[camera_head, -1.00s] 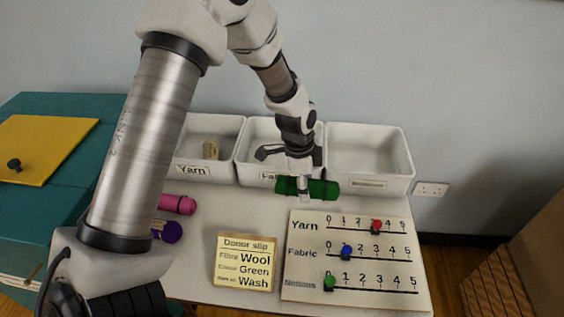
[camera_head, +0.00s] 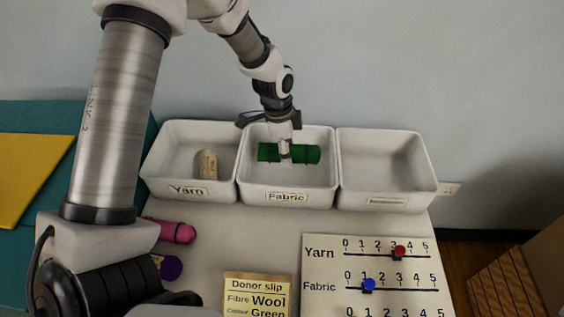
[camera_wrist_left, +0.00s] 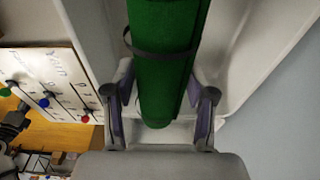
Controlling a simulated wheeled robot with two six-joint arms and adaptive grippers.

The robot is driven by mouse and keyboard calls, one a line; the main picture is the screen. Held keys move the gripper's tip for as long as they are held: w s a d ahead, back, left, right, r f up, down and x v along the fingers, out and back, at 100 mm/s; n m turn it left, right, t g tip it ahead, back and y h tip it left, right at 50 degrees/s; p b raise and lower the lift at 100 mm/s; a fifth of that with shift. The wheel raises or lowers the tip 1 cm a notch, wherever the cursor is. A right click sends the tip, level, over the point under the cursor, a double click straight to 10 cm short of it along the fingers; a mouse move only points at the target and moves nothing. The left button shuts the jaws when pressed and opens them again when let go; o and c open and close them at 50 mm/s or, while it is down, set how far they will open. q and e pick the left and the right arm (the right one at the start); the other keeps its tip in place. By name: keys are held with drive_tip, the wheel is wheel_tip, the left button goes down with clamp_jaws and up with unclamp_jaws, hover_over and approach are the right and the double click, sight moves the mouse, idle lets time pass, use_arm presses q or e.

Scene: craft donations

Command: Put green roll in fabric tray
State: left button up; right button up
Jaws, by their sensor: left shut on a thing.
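The green roll (camera_head: 305,154) is a dark green cylinder lying sideways within the outline of the fabric tray (camera_head: 287,197), the middle white tray labelled "Fabric". My left gripper (camera_head: 285,152) points down and is shut on the roll near its middle. In the left wrist view the roll (camera_wrist_left: 165,60) fills the space between the two fingers (camera_wrist_left: 160,105), with a dark band around it. I cannot tell whether the roll touches the tray floor.
The yarn tray (camera_head: 165,183) on the left holds a beige roll (camera_head: 206,164). The right tray (camera_head: 385,198) is empty. A pink roll (camera_head: 172,231) and a purple roll (camera_head: 171,267) lie in front. A donor slip (camera_head: 257,298) and a slider board (camera_head: 320,268) lie near the front.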

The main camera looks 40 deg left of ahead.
sight(289, 183)
use_arm(q)
wheel_tip(289, 183, down, 9)
drive_tip(key=shift+s+d+r, duration=0.1)
drive_tip(key=shift+s+d, duration=0.05)
drive_tip(key=shift+f, duration=0.35)
drive_tip(key=shift+r, duration=0.15)
drive_tip(key=shift+d, duration=0.1)
drive_tip(key=o, duration=1.2)
drive_tip(key=shift+f, duration=0.2)
drive_tip(key=shift+r, duration=0.55)
drive_tip(key=r, duration=0.3)
drive_tip(key=a+r, duration=0.1)
drive_tip(key=r, duration=0.3)
drive_tip(key=s+r, duration=0.1)
drive_tip(key=r, duration=0.3)
drive_tip(key=shift+a+r+p, duration=0.1)
drive_tip(key=shift+a+p, duration=0.2)
drive_tip(key=shift+p, duration=0.1)
